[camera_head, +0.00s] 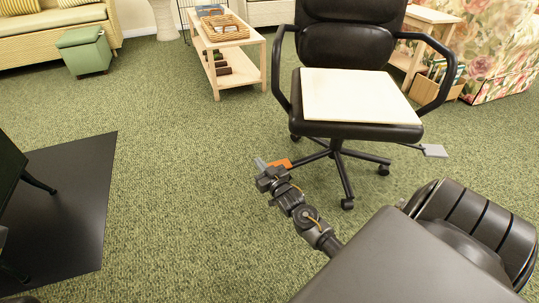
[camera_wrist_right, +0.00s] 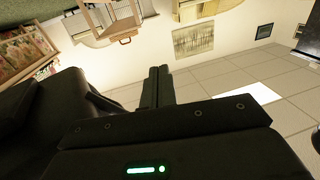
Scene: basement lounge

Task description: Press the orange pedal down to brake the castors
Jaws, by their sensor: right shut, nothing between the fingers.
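A black office chair on castors (camera_head: 352,95) stands at the upper right of centre in the head view, with a pale board (camera_head: 358,95) on its seat. The orange pedal (camera_head: 281,163) shows low at the left end of the chair base, partly hidden by my right gripper. My right gripper (camera_head: 260,164) is shut and empty, low over the carpet at the pedal's left and near side. I cannot tell if it touches the pedal. In the right wrist view its closed fingers (camera_wrist_right: 158,86) point up the picture; the pedal does not show there. My left gripper is out of view.
A grey paddle lever (camera_head: 434,151) sticks out at the chair's right. A low wooden table (camera_head: 224,45) with a basket stands behind at the left. A black mat (camera_head: 75,205) lies at the left. Green carpet between mat and chair is clear.

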